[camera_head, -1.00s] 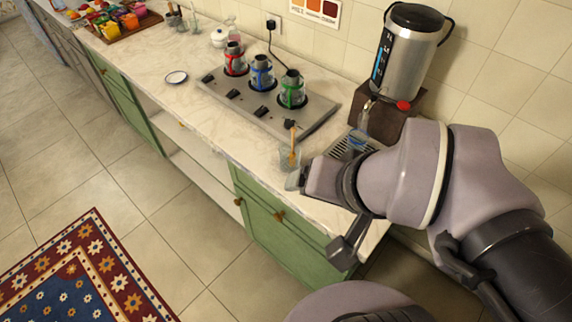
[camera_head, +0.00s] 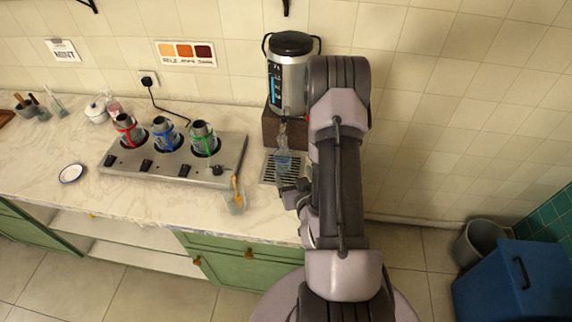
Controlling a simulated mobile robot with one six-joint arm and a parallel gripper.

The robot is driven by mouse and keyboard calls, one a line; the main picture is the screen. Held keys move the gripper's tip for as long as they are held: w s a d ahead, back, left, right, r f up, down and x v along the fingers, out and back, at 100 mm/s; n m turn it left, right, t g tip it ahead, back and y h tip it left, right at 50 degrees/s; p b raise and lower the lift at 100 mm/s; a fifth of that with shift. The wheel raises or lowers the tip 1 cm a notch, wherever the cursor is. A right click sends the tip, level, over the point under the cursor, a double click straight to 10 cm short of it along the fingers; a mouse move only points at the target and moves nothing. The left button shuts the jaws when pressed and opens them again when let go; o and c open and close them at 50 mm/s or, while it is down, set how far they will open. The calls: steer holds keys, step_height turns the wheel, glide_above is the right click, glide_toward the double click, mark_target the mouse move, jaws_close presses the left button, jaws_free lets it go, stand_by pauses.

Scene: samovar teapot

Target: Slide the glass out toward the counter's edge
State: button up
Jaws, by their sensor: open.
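A clear bluish glass (camera_head: 283,162) stands on the slatted drip tray (camera_head: 268,177) under the tap of the samovar (camera_head: 289,72). My gripper (camera_head: 286,187) is low over the front of the drip tray, just in front of the glass in the picture. It is open, small and dark, and partly covered by my own arm. I cannot tell whether its fingers are around the glass or only beside it. A second clear glass holding a wooden spoon (camera_head: 235,193) stands left of my gripper, near the front edge of the counter (camera_head: 120,207).
A burner plate (camera_head: 225,163) with several banded pots stands left of the drip tray. A small saucer (camera_head: 72,173) lies farther left. Bare counter lies in front of the burner plate. A blue bin (camera_head: 510,280) stands on the floor at right.

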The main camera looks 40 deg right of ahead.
mark_target(281, 152)
steer(key=shift+s+a+f, duration=0.25)
steer(key=shift+w, duration=0.1)
steer(key=b+x, duration=0.1)
steer(key=x, duration=1.6)
steer(key=shift+w+r, duration=0.1)
steer(key=shift+w, duration=0.15)
steer(key=c, duration=1.5)
steer(key=shift+a, duration=0.1)
